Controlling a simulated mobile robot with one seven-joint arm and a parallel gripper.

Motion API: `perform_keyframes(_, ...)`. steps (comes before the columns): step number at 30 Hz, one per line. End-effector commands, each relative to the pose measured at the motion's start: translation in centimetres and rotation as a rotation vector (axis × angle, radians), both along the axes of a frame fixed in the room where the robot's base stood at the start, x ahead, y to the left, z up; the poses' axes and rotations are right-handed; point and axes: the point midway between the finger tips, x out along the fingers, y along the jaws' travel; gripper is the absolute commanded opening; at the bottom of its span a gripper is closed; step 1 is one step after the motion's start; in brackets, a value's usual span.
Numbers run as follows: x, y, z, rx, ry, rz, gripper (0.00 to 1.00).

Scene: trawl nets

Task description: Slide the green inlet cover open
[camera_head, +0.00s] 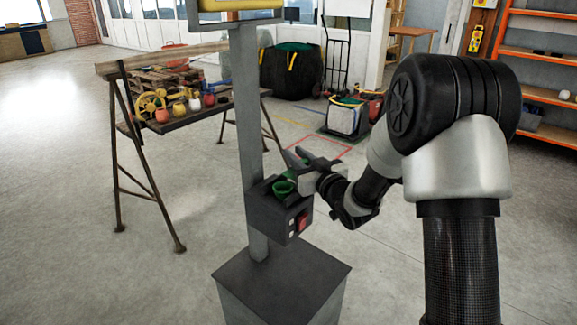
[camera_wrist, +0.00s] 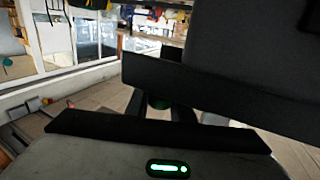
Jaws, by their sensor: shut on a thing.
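A dark box (camera_head: 278,212) with a red switch on its front is fixed to a grey post. A green round cup-like part (camera_head: 284,188) sits on top of the box, with a bit of green behind it by my fingers. My gripper (camera_head: 297,162) is at the top rear of the box, its fingers reaching in from the right. It is shut on the green inlet cover, which is mostly hidden by the fingers. In the wrist view, a small patch of green (camera_wrist: 158,103) shows between dark shapes close to the camera.
The grey post (camera_head: 248,110) rises from a dark square base (camera_head: 282,278). A trestle table (camera_head: 190,112) with floats and pallets stands behind to the left. A hand truck and a black bin (camera_head: 291,72) stand farther back. The floor at left is clear.

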Motion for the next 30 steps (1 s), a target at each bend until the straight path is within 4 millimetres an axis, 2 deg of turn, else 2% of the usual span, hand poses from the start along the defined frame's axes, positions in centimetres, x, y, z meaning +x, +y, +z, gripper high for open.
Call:
perform_keyframes(7, 0.3, -0.4, 0.1, -0.001, 0.0, -0.008, 0.0)
perform_keyframes(8, 0.3, -0.4, 0.2, 0.0, -0.001, -0.008, 0.23)
perform_keyframes(11, 0.3, -0.4, 0.2, -0.001, -0.002, -0.008, 0.38)
perform_keyframes(23, -0.4, -0.7, 0.1, -0.001, 0.0, -0.006, 0.38)
perform_keyframes(26, -1.7, -1.5, 0.1, -0.001, 0.0, -0.008, 0.38)
perform_keyframes(30, -4.4, -3.1, 0.2, -0.001, 0.0, -0.01, 0.38)
